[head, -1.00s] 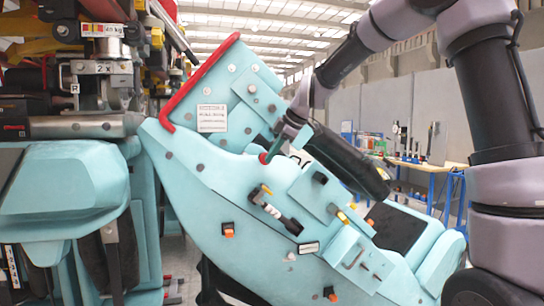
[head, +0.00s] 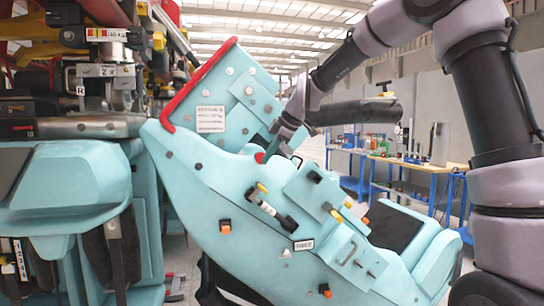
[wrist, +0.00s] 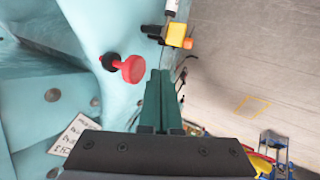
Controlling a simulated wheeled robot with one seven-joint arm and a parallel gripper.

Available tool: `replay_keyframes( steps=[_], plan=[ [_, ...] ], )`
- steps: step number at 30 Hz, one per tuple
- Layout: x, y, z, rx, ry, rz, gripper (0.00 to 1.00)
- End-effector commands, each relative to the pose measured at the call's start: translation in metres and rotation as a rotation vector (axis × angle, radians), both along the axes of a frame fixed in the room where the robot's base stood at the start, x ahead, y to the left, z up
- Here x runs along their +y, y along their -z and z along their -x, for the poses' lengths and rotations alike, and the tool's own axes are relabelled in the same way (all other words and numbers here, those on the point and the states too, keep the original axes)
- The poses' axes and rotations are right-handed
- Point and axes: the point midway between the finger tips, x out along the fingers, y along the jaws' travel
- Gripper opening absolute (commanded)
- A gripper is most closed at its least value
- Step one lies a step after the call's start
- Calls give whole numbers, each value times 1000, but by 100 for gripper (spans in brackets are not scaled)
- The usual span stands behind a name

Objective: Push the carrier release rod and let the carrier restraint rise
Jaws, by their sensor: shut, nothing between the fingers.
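The carrier (head: 190,165) is a pale turquoise shell with a red edge bar, tilted back. The carrier release rod is a red round knob (wrist: 131,69) on a short black stem in the wrist view. It also shows small and partly hidden in the head view (head: 260,157). My gripper (head: 278,145) is shut and empty. In the wrist view its green fingertips (wrist: 160,74) are just right of the red knob, seemingly apart from it.
Another turquoise carrier with machinery (head: 65,190) fills the left. Small latches with orange and yellow tips (head: 270,205) stick out of the carrier's side. Blue-framed workbenches (head: 400,162) stand at the back right. A white label (wrist: 73,140) shows near my gripper.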

Motion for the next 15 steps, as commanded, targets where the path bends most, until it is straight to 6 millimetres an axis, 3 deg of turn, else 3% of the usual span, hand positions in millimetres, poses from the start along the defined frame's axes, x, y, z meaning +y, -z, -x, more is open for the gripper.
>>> replay_keyframes(
  steps=[15],
  plan=[
    [-39, -62, 26, -6, 2, 0, 0]
  ],
)
